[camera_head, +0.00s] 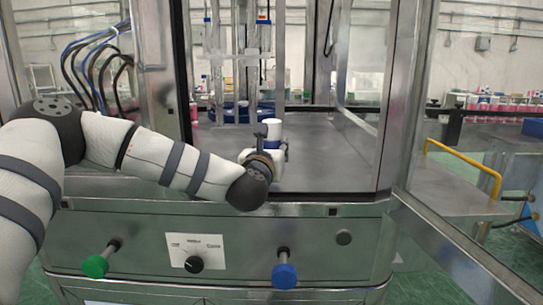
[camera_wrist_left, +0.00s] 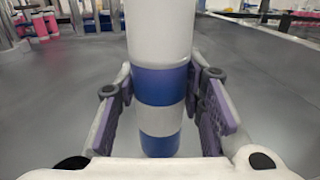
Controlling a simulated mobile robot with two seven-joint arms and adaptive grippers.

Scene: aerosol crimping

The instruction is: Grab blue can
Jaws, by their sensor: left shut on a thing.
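The blue can (camera_wrist_left: 160,85) is a white cylinder with blue bands and stands upright between the fingers of my left gripper (camera_wrist_left: 162,100) in the left wrist view. The purple finger pads are closed on it from both sides. In the head view the can (camera_head: 271,129) shows its white top and some blue at the far side of my left gripper (camera_head: 268,144). The gripper is just inside the front opening of the machine, and its wrist hides the lower can. I cannot tell whether the can touches the work surface. My right gripper is not in view.
The grey metal work surface (camera_head: 325,165) is mostly clear around the can. Metal frame posts and an open glass door (camera_head: 455,230) flank the opening. A green knob (camera_head: 95,266) and a blue knob (camera_head: 285,275) protrude below. Pink cans (camera_head: 495,106) stand on the right.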

